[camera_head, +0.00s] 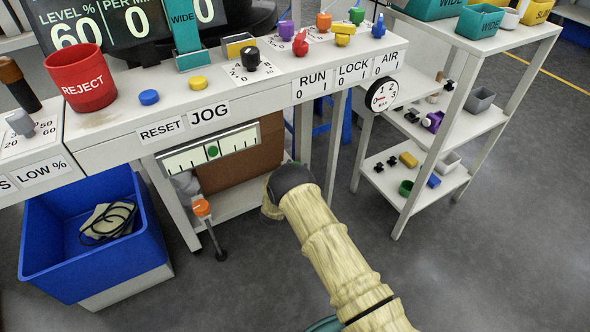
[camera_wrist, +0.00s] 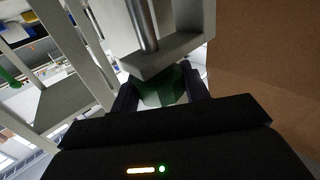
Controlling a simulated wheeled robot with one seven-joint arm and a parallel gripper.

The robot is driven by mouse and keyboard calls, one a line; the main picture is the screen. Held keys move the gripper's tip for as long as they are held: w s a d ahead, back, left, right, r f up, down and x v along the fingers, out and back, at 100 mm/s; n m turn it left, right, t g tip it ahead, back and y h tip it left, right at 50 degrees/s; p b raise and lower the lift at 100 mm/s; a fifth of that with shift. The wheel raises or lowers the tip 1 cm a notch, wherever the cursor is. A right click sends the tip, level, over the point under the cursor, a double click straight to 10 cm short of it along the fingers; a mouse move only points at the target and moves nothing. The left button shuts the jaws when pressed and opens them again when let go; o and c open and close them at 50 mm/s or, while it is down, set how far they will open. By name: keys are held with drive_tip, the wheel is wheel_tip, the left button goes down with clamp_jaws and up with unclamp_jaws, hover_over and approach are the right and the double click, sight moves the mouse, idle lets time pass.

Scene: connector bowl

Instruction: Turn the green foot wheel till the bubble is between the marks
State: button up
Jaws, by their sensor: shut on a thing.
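The green foot wheel (camera_wrist: 165,90) shows in the wrist view below a grey bracket with a metal rod. My gripper (camera_wrist: 162,92) is shut on the wheel, one dark finger on each side of it. In the head view my arm hides the wheel and my fingers. The level gauge (camera_head: 181,162) hangs under the table front, a pale strip with dark marks.
An orange-topped foot (camera_head: 202,208) stands left of my arm. A blue bin (camera_head: 90,262) with a cable is at the lower left. A brown board (camera_head: 243,160) is behind the gauge. A white shelf (camera_head: 470,120) stands at right. The floor at lower right is clear.

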drive_tip(key=shift+f, duration=0.1)
drive_tip(key=o, duration=1)
drive_tip(key=p+v, duration=0.6)
drive_tip(key=v, duration=1.1)
drive_tip(key=shift+s+p, duration=0.25)
drive_tip(key=shift+p, duration=0.15)
